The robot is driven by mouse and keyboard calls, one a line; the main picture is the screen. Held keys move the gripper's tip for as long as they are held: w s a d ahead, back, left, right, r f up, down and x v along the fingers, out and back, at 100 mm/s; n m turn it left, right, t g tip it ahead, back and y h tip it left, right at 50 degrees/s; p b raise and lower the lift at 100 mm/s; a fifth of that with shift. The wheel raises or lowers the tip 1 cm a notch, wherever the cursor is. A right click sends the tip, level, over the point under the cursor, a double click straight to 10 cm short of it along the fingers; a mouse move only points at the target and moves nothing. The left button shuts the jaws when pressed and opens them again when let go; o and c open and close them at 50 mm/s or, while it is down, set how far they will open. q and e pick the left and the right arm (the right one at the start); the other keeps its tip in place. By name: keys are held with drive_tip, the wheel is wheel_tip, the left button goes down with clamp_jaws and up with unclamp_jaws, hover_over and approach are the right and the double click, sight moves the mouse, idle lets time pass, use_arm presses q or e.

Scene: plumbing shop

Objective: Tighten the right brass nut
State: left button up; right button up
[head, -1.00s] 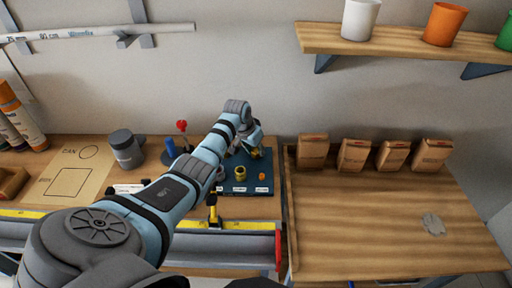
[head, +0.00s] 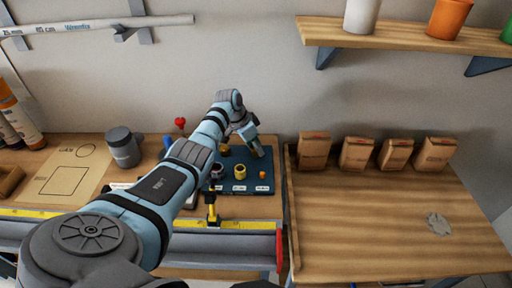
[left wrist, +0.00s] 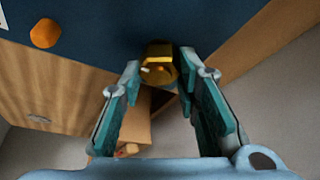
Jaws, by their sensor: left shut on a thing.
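The right brass nut (left wrist: 158,62) shows in the left wrist view on the dark blue board, between my left gripper's fingertips (left wrist: 160,72). The fingers are shut on it, and the contact itself is hard to see. In the head view my left gripper (head: 259,150) points down at the right back part of the blue board (head: 240,188) and hides this nut. Another brass piece (head: 225,149) is left of the gripper at the back. My right gripper is not in view.
On the board's front are a grey ring-like piece (head: 217,171), a yellow piece (head: 240,171) and an orange piece (head: 262,174). A yellow-handled tool (head: 212,205) stands in front. Paper bags (head: 314,150) line the back of the right bench, whose middle is mostly clear.

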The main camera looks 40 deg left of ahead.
use_arm(q)
drive_tip(key=o, duration=1.2)
drive_tip(key=shift+c, duration=0.2)
drive_tip(key=v, duration=1.2)
